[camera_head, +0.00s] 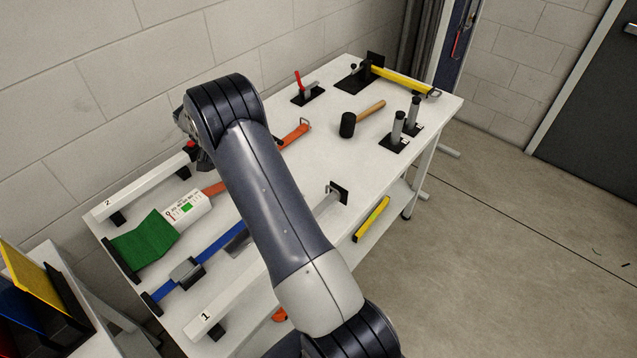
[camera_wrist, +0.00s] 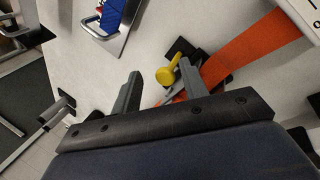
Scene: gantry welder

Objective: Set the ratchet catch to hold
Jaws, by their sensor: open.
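A small yellow lever with a round knob (camera_wrist: 166,76) shows in the wrist view, beside a dark bracket at the end of a wide orange strap (camera_wrist: 240,48). It looks like the ratchet catch, but I cannot tell its setting. My gripper (camera_wrist: 159,69) is open, its two grey fingers apart. The yellow lever appears in the gap between the fingertips, nearer the right one; I see no clear contact. Grey metal and more orange show just below the lever, partly hidden by the right finger. In the head view my arm covers this spot; part of the orange strap (camera_head: 214,188) shows left of it.
The white table holds a blue strap (camera_head: 222,240), a green cloth (camera_head: 145,242), a black-headed mallet (camera_head: 348,124), a red-handled clamp (camera_head: 298,81) and two grey posts (camera_head: 398,126). White beams marked 1 (camera_head: 228,306) and 2 (camera_head: 135,193) lie along it.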

